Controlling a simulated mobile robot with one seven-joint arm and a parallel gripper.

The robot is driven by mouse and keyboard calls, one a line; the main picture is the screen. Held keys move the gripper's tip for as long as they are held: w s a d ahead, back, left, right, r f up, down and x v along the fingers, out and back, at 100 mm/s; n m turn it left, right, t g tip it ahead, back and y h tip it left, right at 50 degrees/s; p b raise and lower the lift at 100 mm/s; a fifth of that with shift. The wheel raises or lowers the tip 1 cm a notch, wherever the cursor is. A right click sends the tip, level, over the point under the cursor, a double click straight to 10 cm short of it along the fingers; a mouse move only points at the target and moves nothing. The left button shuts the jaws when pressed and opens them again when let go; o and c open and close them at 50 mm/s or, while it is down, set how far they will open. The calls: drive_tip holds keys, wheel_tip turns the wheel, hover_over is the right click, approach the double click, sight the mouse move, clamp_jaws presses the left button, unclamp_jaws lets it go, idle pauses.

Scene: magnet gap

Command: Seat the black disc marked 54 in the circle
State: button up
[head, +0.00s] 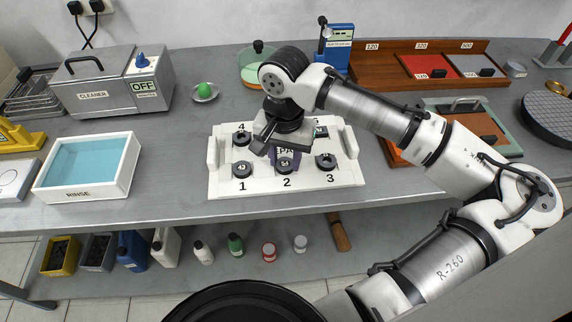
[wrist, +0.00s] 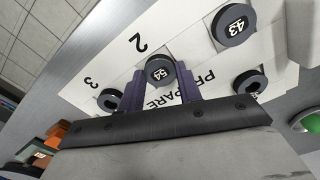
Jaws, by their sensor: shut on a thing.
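The black disc marked 54 (head: 284,164) is at place 2 on the white PREPARE board (head: 215,185). In the wrist view the disc (wrist: 160,69) sits between the two purple fingers of my gripper (wrist: 159,76), which is shut on it. In the head view my gripper (head: 284,157) reaches down over the board's middle and hides part of its lettering. I cannot tell whether the disc rests on the board or is slightly raised. A white plate with a thin round outline (head: 8,180) is cut off at the left edge of the head view.
Other black discs stand on the board: one marked 43 (head: 241,170) at place 1, others at place 3 (head: 326,161) and place 4 (head: 241,139). The RINSE tray (head: 84,188) and CLEANER box (head: 100,97) are left. Bench between tray and board is clear.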

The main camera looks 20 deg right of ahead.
drive_tip(key=shift+r+p, duration=2.4)
drive_tip(key=shift+r, duration=0.15)
drive_tip(key=shift+f, duration=0.1)
